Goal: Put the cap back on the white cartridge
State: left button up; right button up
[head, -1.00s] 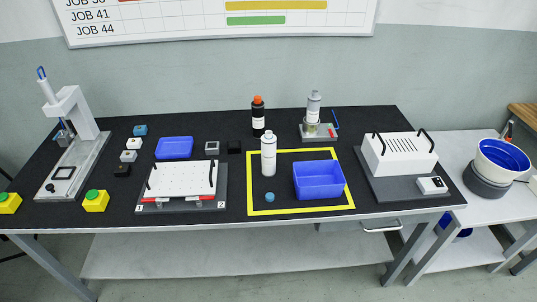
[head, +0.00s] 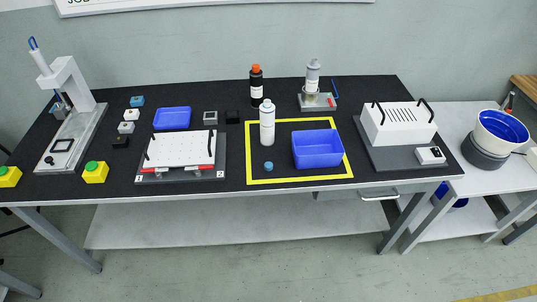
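The white cartridge (head: 267,124) stands upright inside the yellow-outlined square, near its left side. Its narrower top end points up. A small blue cap (head: 268,166) lies on the black table mat in front of the cartridge, apart from it and inside the yellow outline. Neither of my grippers shows in the head view.
A blue bin (head: 318,150) stands right of the cartridge. A black bottle with orange top (head: 256,86) and a grey cartridge on a stand (head: 312,80) are behind. A white perforated plate fixture (head: 180,149) is left. A white slotted box (head: 398,124) is right. The mat around the cap is clear.

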aim_at(267, 110)
jog(key=l+u, duration=0.75)
jog(key=l, duration=0.25)
jog(key=k+l+u, duration=0.15)
jog(key=l+u, duration=0.25)
jog(key=l, duration=0.1)
